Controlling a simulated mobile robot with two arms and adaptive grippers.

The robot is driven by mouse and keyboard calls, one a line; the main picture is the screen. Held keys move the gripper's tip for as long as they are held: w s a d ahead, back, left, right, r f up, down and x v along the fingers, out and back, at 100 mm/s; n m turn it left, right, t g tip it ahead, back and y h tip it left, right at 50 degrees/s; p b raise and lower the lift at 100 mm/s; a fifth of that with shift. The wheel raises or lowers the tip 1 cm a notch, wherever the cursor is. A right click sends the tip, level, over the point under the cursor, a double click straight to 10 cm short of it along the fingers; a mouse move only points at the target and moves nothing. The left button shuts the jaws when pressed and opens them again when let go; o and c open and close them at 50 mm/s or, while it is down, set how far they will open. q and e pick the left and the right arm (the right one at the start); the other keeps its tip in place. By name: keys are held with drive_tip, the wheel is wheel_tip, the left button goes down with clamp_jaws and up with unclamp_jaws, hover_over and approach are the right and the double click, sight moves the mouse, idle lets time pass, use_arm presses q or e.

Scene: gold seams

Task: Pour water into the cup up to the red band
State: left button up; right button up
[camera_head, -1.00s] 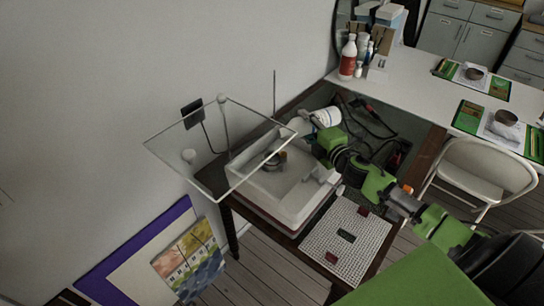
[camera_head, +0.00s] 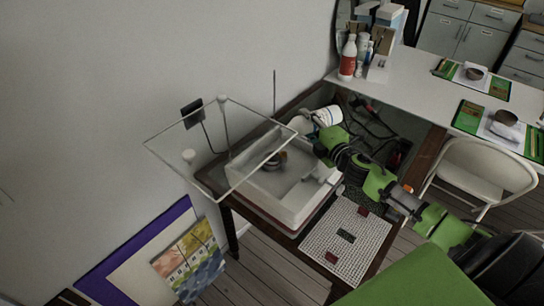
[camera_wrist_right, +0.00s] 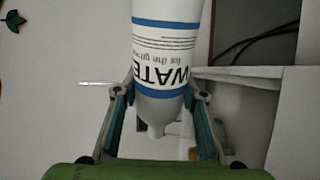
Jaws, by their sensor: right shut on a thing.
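A white bottle (camera_head: 327,116) is tilted above the back of the white basin in the head view. In the right wrist view the bottle (camera_wrist_right: 165,65) shows blue bands and an upside-down "WATER" label, with its narrowed end low in the picture. My right gripper (camera_wrist_right: 160,105) is shut on the bottle, a finger on each side. In the head view my right gripper (camera_head: 318,142) is beside the bottle and its fingers are hard to make out. A small brown, round thing (camera_head: 275,158) sits in the basin behind a clear pane; I cannot tell a red band. My left gripper is not in view.
The clear pane (camera_head: 220,145) stands tilted over the left of the white basin (camera_head: 290,210). A white grid mat (camera_head: 345,240) with small dark and red pieces lies in front. Cables (camera_head: 375,125) lie behind my arm. Bottles (camera_head: 348,57) stand on the white table.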

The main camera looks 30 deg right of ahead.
drive_tip(key=shift+d+f+m+b, duration=0.1)
drive_tip(key=shift+f+m+b, duration=0.35)
drive_tip(key=shift+m+b, duration=0.4)
drive_tip(key=shift+r+m+y, duration=0.25)
drive_tip(key=shift+m+y, duration=0.05)
drive_tip(key=shift+m, duration=0.45)
drive_tip(key=shift+a+r+m+p, duration=0.2)
drive_tip(key=shift+r+m+p, duration=0.25)
drive_tip(key=shift+p, duration=0.1)
drive_tip(key=shift+a+r+m+p, duration=0.2)
drive_tip(key=shift+r+m+p, duration=0.25)
drive_tip(key=shift+p, duration=0.1)
drive_tip(key=shift+f, duration=0.1)
